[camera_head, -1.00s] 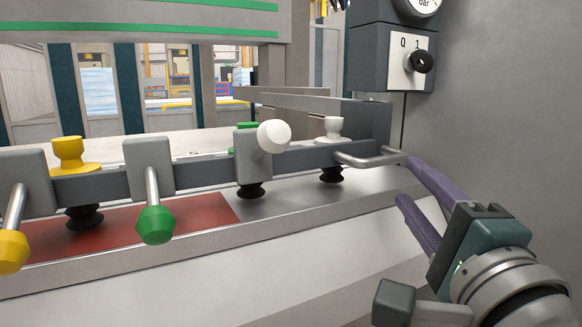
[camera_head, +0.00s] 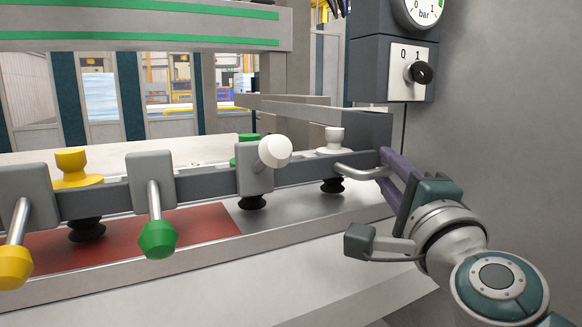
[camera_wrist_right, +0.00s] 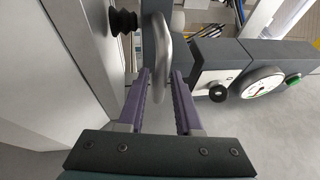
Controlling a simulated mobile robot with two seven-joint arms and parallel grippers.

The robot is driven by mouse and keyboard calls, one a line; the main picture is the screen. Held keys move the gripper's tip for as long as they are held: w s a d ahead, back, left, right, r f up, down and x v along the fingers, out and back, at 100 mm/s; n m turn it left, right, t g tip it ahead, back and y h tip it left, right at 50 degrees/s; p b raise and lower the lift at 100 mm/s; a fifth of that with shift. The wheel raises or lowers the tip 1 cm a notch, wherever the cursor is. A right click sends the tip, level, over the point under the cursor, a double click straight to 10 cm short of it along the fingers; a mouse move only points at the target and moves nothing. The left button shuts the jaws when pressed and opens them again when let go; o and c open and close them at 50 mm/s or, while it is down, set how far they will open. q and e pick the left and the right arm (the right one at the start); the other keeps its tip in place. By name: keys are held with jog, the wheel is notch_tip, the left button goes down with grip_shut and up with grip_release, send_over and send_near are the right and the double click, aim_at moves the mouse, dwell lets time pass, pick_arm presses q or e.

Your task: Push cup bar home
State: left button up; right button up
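The cup bar (camera_head: 206,184) is a long dark grey beam running left to right, with black suction cups (camera_head: 251,202) under it. A bent metal handle (camera_head: 357,172) sticks out at its right end. My right gripper (camera_head: 385,168) has purple fingers and is at this handle. In the right wrist view the fingers (camera_wrist_right: 160,73) stand apart, with the metal handle (camera_wrist_right: 163,40) between and just beyond their tips. Whether a finger touches it cannot be told. My left gripper is not in view.
Levers with a yellow knob (camera_head: 14,267), a green knob (camera_head: 158,239) and a white knob (camera_head: 275,150) stick out from the bar. A red sheet (camera_head: 135,236) lies below. A switch box (camera_head: 407,70) and gauge (camera_head: 424,10) hang above right. A grey wall is at right.

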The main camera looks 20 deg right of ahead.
grip_shut()
dwell(1.1)
